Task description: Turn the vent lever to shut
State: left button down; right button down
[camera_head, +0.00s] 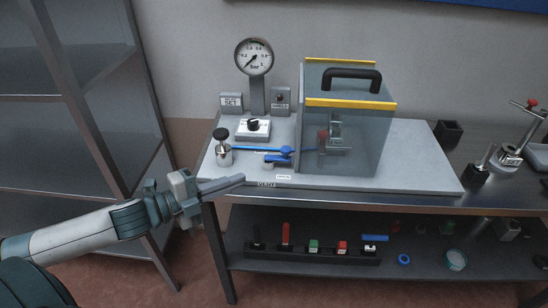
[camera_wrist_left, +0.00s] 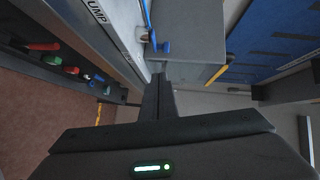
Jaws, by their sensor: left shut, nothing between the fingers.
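Blue lever parts also show at the top of the left wrist view (camera_wrist_left: 165,46). My left gripper (camera_head: 242,180) is shut and empty at the plate's front edge, left of and below the blue parts, apart from them. Its closed fingers show in the wrist view (camera_wrist_left: 159,82).
The clear chamber (camera_head: 345,140) with yellow edges and a black handle stands behind. A gauge (camera_head: 254,57), a white switch box (camera_head: 253,130) and a black-knobbed metal post (camera_head: 223,150) are left of it. The lower shelf (camera_head: 400,275) holds several small parts. A grey rack (camera_head: 95,110) stands left.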

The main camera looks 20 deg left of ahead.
pick_arm(q)
jog(key=shift+d+r+m+h, duration=0.25)
jog(key=shift+r+m+h, duration=0.35)
jog(key=shift+r+m, duration=0.3)
jog(key=shift+w+d, duration=0.1)
jog(key=shift+w, duration=0.05)
pick_arm(e)
jog(key=shift+s, duration=0.1)
